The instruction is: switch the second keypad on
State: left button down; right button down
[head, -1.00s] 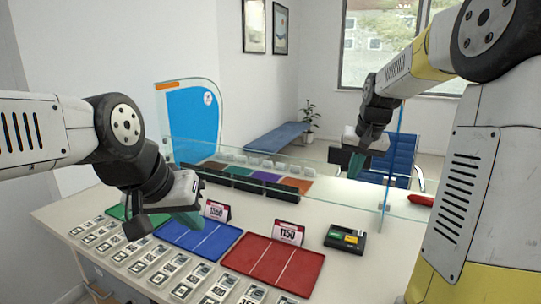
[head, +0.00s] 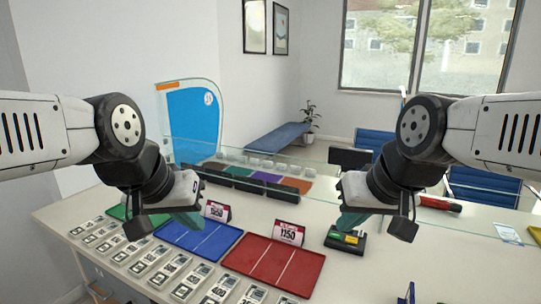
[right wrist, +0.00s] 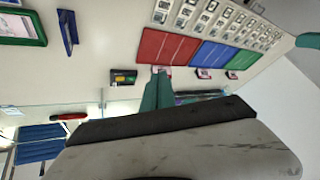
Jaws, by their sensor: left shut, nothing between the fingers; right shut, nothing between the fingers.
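A small black device with a green and a yellow key (head: 345,241) lies on the counter right of the red tray; it may be a keypad. It also shows in the right wrist view (right wrist: 123,78). I cannot tell which thing is the second keypad. My left gripper (head: 187,221) is shut and empty over the blue tray.
A blue tray (head: 210,238) and a red tray (head: 290,262) lie on the counter with small signs behind them. Several printed tiles (head: 150,265) line the front left. A clear glass screen (head: 240,155) and dark blocks stand behind. A red object (head: 438,203) lies at right.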

jog(key=shift+w, duration=0.1)
jog(key=m+g+h, duration=0.3)
jog(key=m+g, duration=0.2)
jog(key=m, duration=1.9)
send_over(361, 232)
jog(key=s, duration=0.2)
notch_tip(361, 232, down, 18)
jog(key=f, duration=0.1)
jog(key=shift+s+a+r, duration=0.1)
jog(key=shift+a+r, duration=0.15)
jog(key=shift+a, duration=0.2)
jog(key=f, duration=0.4)
jog(key=w+f, duration=0.1)
jog(key=f, duration=0.3)
jog(key=w+d+f, duration=0.1)
jog(key=f, duration=0.4)
jog(key=shift+f, duration=0.4)
